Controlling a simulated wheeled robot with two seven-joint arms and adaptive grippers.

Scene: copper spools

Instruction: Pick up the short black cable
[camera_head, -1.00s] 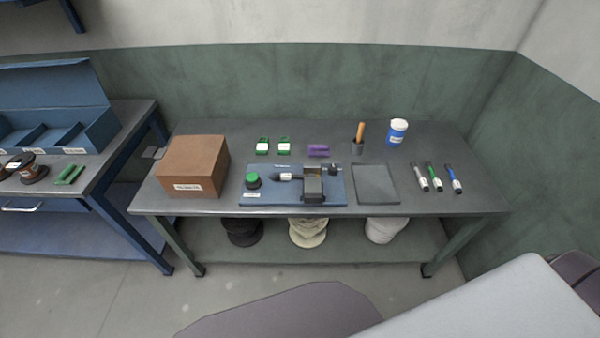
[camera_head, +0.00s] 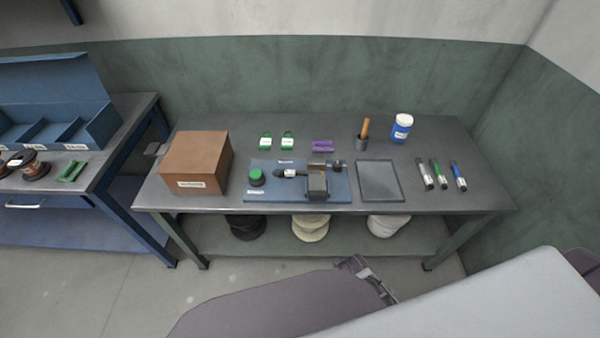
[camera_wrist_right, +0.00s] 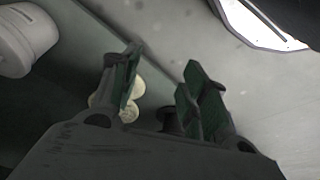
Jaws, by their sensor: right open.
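A short black piece with a white label (camera_head: 289,173) lies on the blue board (camera_head: 265,194) on the grey workbench, beside a dark box-shaped device (camera_head: 317,183). It looks like the short black cable, but it is too small to be sure. My right gripper (camera_wrist_right: 164,76) is open and empty in the right wrist view, with green pads on its two fingers. In the head view, part of it (camera_head: 365,275) shows low in front of the bench, well away from the black piece. My left gripper is not in view.
A brown box (camera_head: 195,160) stands on the bench's left. A blue bench (camera_head: 130,110) is at left.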

